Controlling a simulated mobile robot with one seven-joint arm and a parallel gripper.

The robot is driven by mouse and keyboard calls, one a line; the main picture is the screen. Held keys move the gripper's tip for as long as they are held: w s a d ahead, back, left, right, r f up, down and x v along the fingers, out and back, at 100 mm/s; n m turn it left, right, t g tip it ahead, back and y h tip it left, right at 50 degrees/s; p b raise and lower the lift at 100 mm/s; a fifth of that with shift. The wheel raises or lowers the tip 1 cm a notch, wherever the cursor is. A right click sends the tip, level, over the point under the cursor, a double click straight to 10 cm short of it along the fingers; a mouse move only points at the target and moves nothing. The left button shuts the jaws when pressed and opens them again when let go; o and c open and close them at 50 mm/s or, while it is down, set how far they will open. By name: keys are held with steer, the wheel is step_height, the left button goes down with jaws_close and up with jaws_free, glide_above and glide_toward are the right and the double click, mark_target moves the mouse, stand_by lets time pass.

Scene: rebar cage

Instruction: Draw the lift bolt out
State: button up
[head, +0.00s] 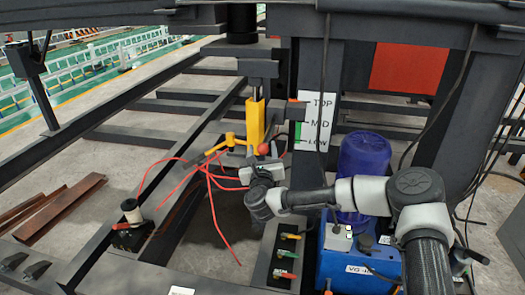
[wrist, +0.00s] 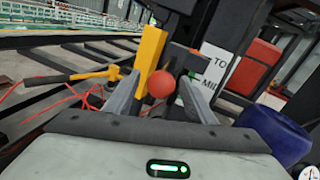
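A red ball knob (head: 264,149), which looks like the handle of the lift bolt, sits beside the yellow upright (head: 255,121) on the dark frame. In the wrist view the knob (wrist: 161,84) shows between my two fingers, with a gap on each side. My gripper (wrist: 160,98) is open and empty, pointing toward the knob; I cannot tell how deep the knob sits between the fingertips. In the head view my gripper (head: 248,165) is just below and left of the knob. The bolt's shank is hidden behind the knob. The yellow upright (wrist: 150,55) stands just behind it.
A TOP/MID/LOW sign (head: 317,120) is on the post at right. A blue cylinder (head: 362,170) stands close by my arm. Dark steel beams surround the area.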

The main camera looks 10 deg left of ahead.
steer(key=s+d, duration=0.3)
steer(key=s, duration=1.4)
steer(key=shift+d, duration=0.2)
